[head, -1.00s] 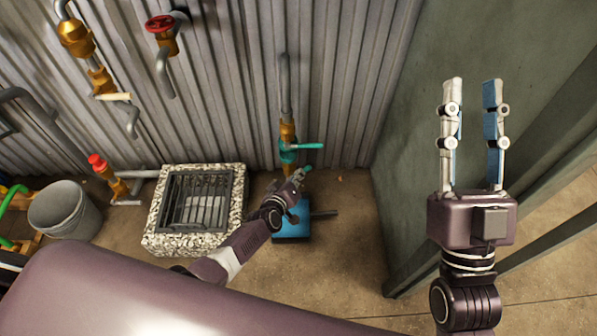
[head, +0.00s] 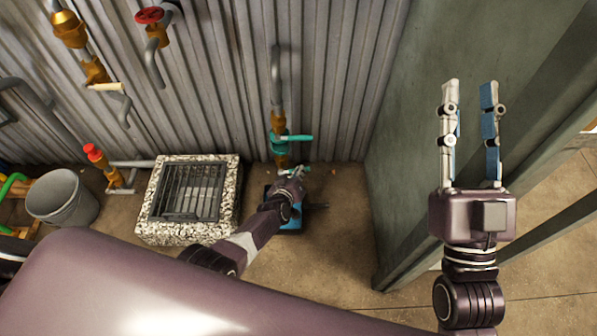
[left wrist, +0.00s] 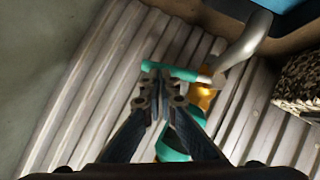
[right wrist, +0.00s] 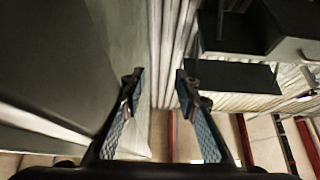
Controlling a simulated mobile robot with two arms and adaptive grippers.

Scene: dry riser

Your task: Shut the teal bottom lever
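A grey pipe with brass valves runs down the corrugated wall. The upper teal lever (head: 297,137) sticks out to the right from a teal fitting. Lower down, the teal bottom lever (head: 306,168) shows only as a small tip beside my left gripper (head: 299,178). In the left wrist view the teal bottom lever (left wrist: 178,73) lies across just beyond the fingertips of my left gripper (left wrist: 160,80). Its fingers are close together with nothing visible between them; contact with the lever is unclear. My right gripper (head: 466,90) is open and empty, raised at the right.
A blue box (head: 290,222) stands on the floor below the pipe, partly hidden by my left arm. A stone-rimmed drain grate (head: 232,200) and a grey bucket (head: 65,200) are to the left. A green wall panel (head: 400,180) stands on the right.

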